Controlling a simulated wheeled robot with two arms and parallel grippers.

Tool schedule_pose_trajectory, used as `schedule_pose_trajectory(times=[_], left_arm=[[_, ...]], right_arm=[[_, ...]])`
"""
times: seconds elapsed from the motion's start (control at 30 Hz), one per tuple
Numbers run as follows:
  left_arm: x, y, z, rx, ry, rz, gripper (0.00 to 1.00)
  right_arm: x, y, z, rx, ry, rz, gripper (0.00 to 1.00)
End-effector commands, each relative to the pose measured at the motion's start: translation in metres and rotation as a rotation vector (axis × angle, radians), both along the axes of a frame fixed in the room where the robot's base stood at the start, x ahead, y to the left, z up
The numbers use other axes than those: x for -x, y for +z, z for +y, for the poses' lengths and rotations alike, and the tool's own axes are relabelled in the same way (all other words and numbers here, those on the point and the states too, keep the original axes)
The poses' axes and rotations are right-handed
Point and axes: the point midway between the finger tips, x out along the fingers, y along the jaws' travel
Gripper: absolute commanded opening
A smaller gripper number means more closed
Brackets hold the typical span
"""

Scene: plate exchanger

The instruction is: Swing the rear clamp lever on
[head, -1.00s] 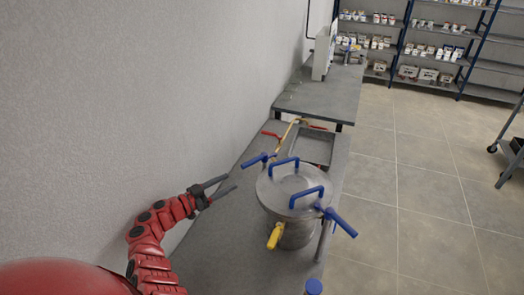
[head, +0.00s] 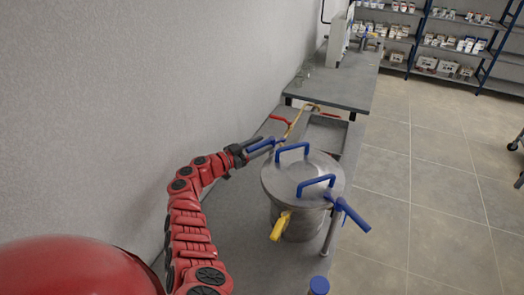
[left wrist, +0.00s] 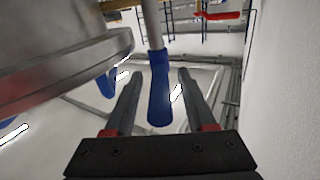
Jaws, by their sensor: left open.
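The round metal vessel (head: 285,178) has a lid with two blue handles, and it stands on the grey bench. The rear clamp lever (head: 262,146), with a blue grip, sticks out at the lid's left rear side. A second blue clamp lever (head: 352,215) is at the right front. My left gripper (head: 246,151) is at the rear lever's grip, open. In the left wrist view the blue lever grip (left wrist: 160,92) lies between the two open fingers (left wrist: 158,76), with gaps on both sides. The vessel's metal rim (left wrist: 65,72) is close by on the left. My right gripper is not in view.
A yellow handle (head: 281,226) sticks out at the vessel's front. A yellow pipe (head: 295,122) and a red lever (head: 279,119) are behind it, beside a shallow tray (head: 326,137). The wall (head: 150,100) runs along the left. Open floor (head: 430,200) lies to the right.

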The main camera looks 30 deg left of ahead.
Motion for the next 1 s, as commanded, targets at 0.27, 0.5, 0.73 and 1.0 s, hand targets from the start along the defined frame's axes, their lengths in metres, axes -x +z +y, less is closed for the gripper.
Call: schedule_pose_trajectory(times=[0.27, 0.5, 0.73, 1.0], left_arm=[[-0.0073, 0.0, -0.0033, 0.0, 0.002, 0.002, 0.56], [-0.0071, 0.0001, -0.0033, 0.001, 0.002, 0.001, 0.32], [-0.007, 0.0002, -0.0033, 0.0, 0.001, 0.001, 0.0], [-0.007, 0.0002, -0.0033, 0.0, 0.001, 0.001, 0.0]], right_arm=[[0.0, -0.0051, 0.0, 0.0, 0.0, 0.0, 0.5], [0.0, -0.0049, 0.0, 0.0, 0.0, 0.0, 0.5], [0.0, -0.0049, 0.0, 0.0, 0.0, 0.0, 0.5], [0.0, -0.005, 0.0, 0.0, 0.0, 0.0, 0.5]])
